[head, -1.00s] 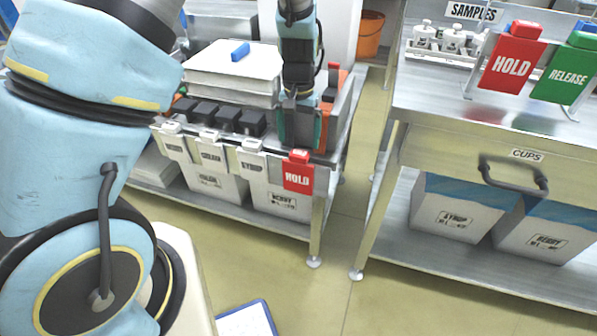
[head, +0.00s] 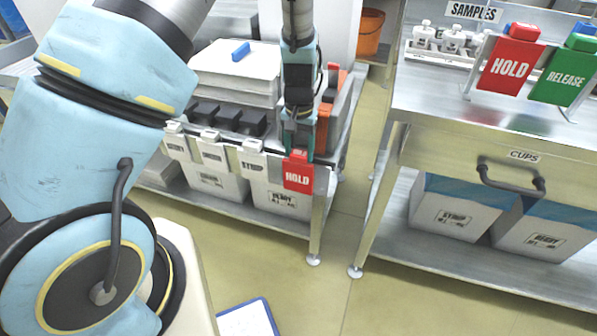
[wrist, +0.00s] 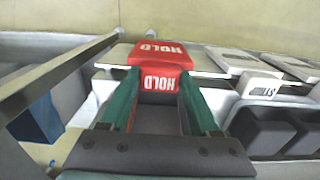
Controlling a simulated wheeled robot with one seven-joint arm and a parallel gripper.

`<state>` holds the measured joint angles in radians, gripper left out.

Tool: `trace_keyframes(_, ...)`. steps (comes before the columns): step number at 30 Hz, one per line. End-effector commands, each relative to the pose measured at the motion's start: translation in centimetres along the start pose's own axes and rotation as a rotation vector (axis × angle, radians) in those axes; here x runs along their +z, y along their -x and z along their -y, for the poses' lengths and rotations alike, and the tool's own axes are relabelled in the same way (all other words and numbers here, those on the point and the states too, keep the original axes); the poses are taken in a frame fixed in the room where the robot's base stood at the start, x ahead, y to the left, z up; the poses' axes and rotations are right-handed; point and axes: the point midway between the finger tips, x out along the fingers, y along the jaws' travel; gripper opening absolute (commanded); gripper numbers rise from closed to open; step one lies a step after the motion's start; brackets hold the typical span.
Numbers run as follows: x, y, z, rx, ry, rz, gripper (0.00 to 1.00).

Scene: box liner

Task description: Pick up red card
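A red card marked HOLD (head: 298,172) hangs on the front edge of the left cart, at the right end of a row of white cards. In the wrist view the red card (wrist: 160,60) is upside down, with its red top block between my fingertips. My gripper (head: 298,148) is just above and behind the card's top. In the wrist view my gripper (wrist: 160,88) has its two green fingers apart, one on each side of the block. I see no clear grip on it. Another red HOLD card (head: 511,62) stands on the right table.
A green RELEASE card (head: 563,75) stands beside the second HOLD card. White cards (head: 212,152) hang left of the near red card, with black blocks (head: 228,118) behind them. A floor gap separates the left cart from the right table (head: 460,110).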

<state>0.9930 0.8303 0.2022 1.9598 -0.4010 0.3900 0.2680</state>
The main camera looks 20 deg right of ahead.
Motion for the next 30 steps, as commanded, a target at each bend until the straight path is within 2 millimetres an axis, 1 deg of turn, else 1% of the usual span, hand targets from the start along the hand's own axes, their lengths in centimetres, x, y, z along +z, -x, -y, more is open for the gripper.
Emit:
trace_keyframes(1,0.00,0.01,0.01,0.000,0.000,0.000,0.53)
trace_keyframes(2,0.00,0.01,0.01,0.000,0.000,0.000,0.49)
trace_keyframes(15,0.00,0.01,0.01,0.000,0.000,0.000,0.00)
trace_keyframes(30,0.06,0.12,0.00,0.000,-0.001,-0.001,0.00)
